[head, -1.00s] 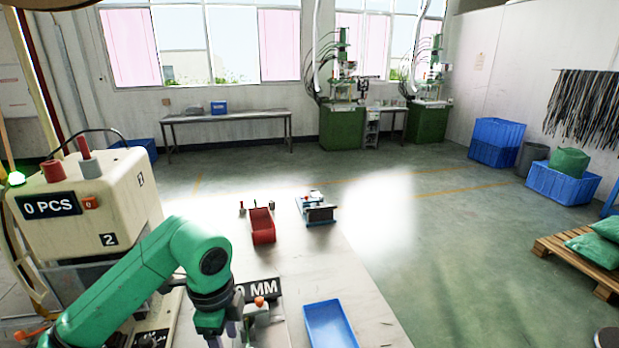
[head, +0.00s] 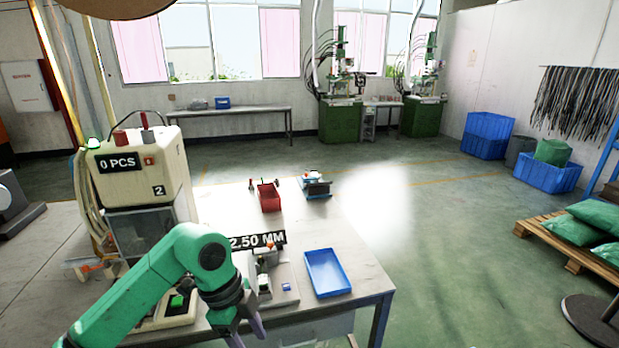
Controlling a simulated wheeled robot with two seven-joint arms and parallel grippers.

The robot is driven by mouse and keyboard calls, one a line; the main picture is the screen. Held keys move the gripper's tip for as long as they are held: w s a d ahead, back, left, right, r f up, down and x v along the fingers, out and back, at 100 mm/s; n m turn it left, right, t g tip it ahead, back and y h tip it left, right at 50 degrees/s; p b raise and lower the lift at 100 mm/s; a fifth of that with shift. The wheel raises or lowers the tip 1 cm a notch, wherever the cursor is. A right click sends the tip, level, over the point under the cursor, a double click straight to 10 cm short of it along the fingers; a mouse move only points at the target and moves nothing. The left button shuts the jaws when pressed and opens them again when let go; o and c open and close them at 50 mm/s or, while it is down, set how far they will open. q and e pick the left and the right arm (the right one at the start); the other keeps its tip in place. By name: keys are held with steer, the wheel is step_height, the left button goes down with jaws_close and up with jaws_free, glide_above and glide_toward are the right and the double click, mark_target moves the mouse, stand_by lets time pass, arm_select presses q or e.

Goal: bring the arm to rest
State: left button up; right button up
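My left arm comes in from the left as a green arm, bent downward over the near side of the work table (head: 352,262). Its gripper (head: 247,336) points down at the bottom edge of the head view. Two purple-grey fingers show with a gap between them, and nothing is seen between them. The fingertips are partly cut off by the picture edge. My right arm and gripper are not in view.
A machine (head: 140,165) reading "0 PCS" stands left. Behind my gripper is a gauge (head: 258,240) reading "2.50 MM". A blue tray (head: 327,273), a red bin (head: 269,197) and a blue-grey fixture (head: 314,186) sit on the table.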

arm_select(q)
steer(key=w+d+m+h, duration=0.1)
steer(key=w+d+h, duration=0.3)
steer(key=d+h, duration=0.5)
steer(key=w+a+f+n+t+h, duration=0.2)
steer(key=w+f+n+t+h, duration=0.2)
steer(key=w+t, duration=0.25)
steer(key=w+a+f+n+t+y, duration=0.45)
steer(key=a+f+n+t, duration=0.2)
steer(key=f, duration=0.45)
steer(key=s+a+f+n+y, duration=0.2)
steer(key=a+f+y, duration=0.15)
steer(key=f, duration=0.35)
steer(key=s+a+f+n+y, duration=0.2)
steer(key=s+a+f+n, duration=0.1)
steer(key=a+f, duration=0.3)
steer(key=s+a+f+n+g+y, duration=0.1)
steer(key=s+a+f+g+y, duration=0.15)
steer(key=s+f, duration=0.55)
steer(key=s+a+f+n+g+y, duration=0.1)
steer(key=s+a+f+g+y, duration=0.15)
steer(key=s+f, duration=0.55)
steer(key=s+f+g, duration=0.3)
steer(key=s+f, duration=0.1)
steer(key=s, duration=0.7)
steer(key=s+a+f+n+g+y, duration=0.1)
steer(key=s+f+g, duration=0.2)
steer(key=s, duration=0.9)
steer(key=shift+s+a+f, duration=0.3)
steer(key=shift+f, duration=0.4)
